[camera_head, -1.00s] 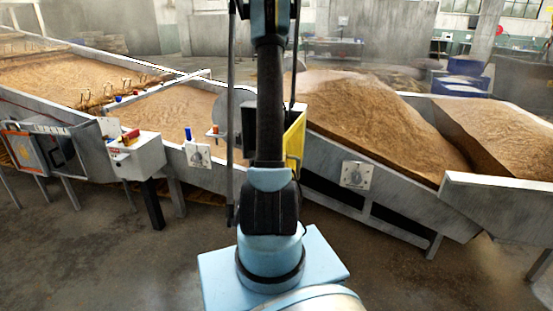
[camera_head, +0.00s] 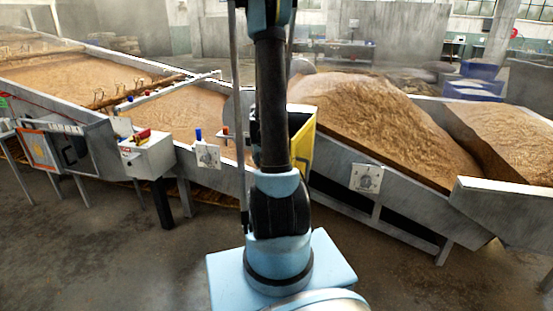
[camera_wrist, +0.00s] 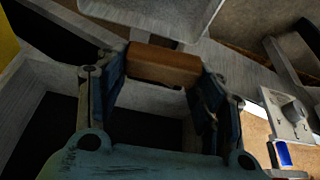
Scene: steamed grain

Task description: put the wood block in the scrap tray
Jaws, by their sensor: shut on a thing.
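The wood block (camera_wrist: 165,66) is a brown rectangular block in the wrist view. My gripper (camera_wrist: 163,78) is shut on it, with one finger at each end of the block. A pale grey, tray-like piece with a raised rim (camera_wrist: 150,13) shows at the top of the wrist view, beyond the block; it may be the scrap tray, but I cannot tell for sure. The block appears apart from it. In the head view, my arm hides the gripper and the block, and I cannot make out a scrap tray there.
Grey metal framing with dark openings (camera_wrist: 38,88) lies below my gripper. A plate with a knob (camera_wrist: 290,113) and a blue button (camera_wrist: 285,154) are at right. In the head view, a grain trough (camera_head: 330,161) and a white control box (camera_head: 150,158) stand ahead; nearer floor is open.

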